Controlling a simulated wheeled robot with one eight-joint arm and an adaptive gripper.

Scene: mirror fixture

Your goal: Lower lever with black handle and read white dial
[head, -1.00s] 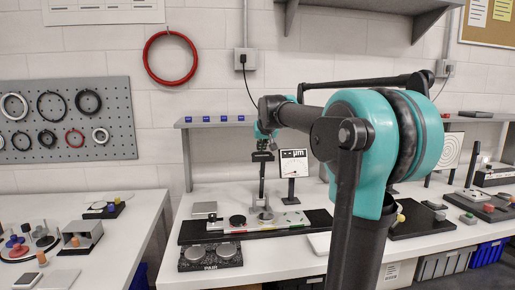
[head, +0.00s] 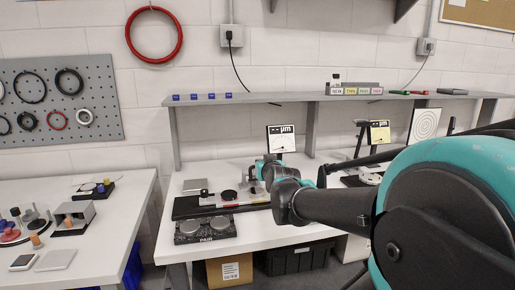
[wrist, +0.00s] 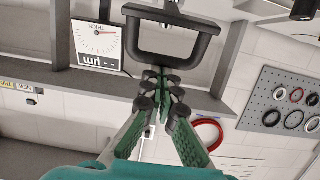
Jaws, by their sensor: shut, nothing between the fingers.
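The white dial (head: 281,139), marked µm, stands behind the fixture in the head view. It shows upside down in the wrist view (wrist: 98,44), with a red needle on its scale; the exact reading is too small to tell. The lever's black handle (wrist: 133,38) is a U-shaped loop just beyond my fingertips in the wrist view. My gripper (wrist: 160,80) is shut and empty, its tips close to the handle's crossbar; contact cannot be told. In the head view my arm hides the handle and most of the lever. The fixture's dark base (head: 186,208) lies on the bench.
A yellow dial (head: 379,132) stands to the right. A black block with two round pads (head: 206,229) sits in front of the fixture. A grey shelf (head: 300,98) runs above the bench, with small blue blocks (head: 201,96). Loose parts fill the left table.

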